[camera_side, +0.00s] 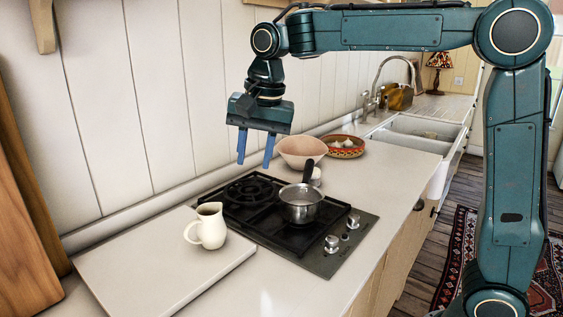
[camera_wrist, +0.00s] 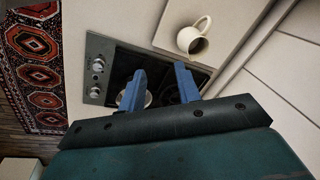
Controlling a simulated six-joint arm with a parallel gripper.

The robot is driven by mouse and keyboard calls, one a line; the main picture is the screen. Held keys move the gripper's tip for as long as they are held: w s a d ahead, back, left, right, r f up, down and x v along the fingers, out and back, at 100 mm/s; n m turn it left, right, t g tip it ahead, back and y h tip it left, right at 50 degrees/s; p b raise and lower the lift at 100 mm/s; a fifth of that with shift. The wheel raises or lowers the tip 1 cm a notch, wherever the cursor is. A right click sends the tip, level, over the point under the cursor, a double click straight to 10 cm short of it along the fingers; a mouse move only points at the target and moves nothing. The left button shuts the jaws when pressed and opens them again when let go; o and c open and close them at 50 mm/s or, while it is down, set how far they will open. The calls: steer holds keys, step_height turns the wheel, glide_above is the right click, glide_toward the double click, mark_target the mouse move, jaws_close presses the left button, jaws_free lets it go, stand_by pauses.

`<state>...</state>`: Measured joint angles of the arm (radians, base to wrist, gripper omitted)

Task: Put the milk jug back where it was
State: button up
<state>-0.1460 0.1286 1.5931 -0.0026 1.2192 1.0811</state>
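The cream milk jug (camera_side: 208,228) stands upright on a pale board (camera_side: 150,272) at the left of the counter, near the hob. Its handle points left in the side view. In the wrist view the jug (camera_wrist: 193,40) is beyond my fingertips, on the board's edge area. My gripper (camera_side: 255,160) hangs above the counter behind the hob, its two blue fingers apart and empty. In the wrist view the gripper (camera_wrist: 160,80) also shows its fingers spread with nothing between them. The jug is well apart from the gripper.
A black gas hob (camera_side: 262,215) holds a steel saucepan (camera_side: 300,208) with a dark handle. A pink bowl (camera_side: 302,150), a small white item behind the pan and a patterned bowl (camera_side: 345,150) stand behind. The plank wall is close behind my gripper. A sink (camera_side: 415,130) lies farther back.

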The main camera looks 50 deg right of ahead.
steer(key=s+d+f+n+t, duration=0.1)
steer(key=s+d+f+n, duration=0.1)
steer(key=s, duration=0.6)
steer(key=s+d+f+n+t, duration=0.1)
steer(key=s+d+f+n, duration=0.1)
steer(key=s+n, duration=0.3)
steer(key=s+d+f+n+t, duration=0.1)
steer(key=s+d+f+n, duration=0.1)
steer(key=s, duration=0.9)
steer(key=shift+s+d+n, duration=0.15)
steer(key=shift+s+n, duration=0.2)
steer(key=shift+n, duration=0.45)
steer(key=shift+o, duration=0.5)
